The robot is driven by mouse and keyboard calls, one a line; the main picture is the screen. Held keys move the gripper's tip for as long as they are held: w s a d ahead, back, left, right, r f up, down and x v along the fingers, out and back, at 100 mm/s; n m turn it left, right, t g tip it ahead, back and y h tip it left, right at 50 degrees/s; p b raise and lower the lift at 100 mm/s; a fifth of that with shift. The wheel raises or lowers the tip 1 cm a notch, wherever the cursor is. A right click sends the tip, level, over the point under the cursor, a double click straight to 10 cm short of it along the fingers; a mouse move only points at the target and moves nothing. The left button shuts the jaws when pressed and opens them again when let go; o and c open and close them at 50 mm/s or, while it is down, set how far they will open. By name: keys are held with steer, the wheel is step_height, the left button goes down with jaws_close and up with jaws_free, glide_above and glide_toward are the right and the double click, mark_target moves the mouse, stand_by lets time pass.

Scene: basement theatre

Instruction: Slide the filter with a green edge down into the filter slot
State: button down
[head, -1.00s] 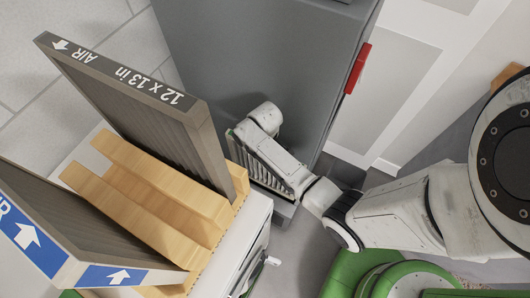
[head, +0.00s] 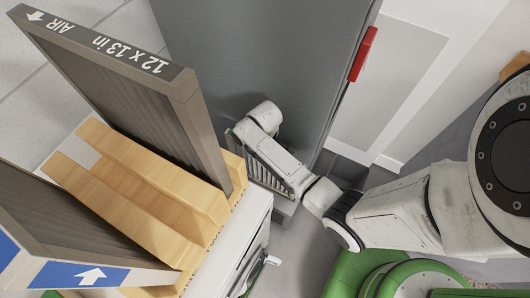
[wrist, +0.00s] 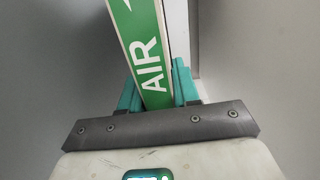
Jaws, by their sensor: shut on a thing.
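The filter with a green edge (wrist: 141,40) stands in my gripper (wrist: 157,86) in the wrist view. Its green edge carries white AIR lettering and part of an arrow. The teal fingers are shut on it, one on each side. In the head view only part of its pleated face (head: 272,178) shows behind my arm, low beside the tall grey cabinet (head: 255,60). My fingers are hidden there. The filter slot cannot be made out clearly, and I cannot tell whether the filter's lower edge is in it.
A wooden rack (head: 150,185) on a white unit at left holds a filter with a dark edge (head: 100,48) and one with a blue edge (head: 90,275). A red handle (head: 363,55) is on the cabinet's right side.

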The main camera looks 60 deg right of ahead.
steer(key=shift+f+b, duration=2)
steer(key=shift+f, duration=0.75)
steer(key=c, duration=0.7)
jaws_free()
steer(key=shift+c, duration=0.2)
steer(key=shift+r, duration=0.15)
step_height(320, 180, up, 11)
steer(key=shift+f+p, duration=0.2)
steer(key=shift+p, duration=0.85)
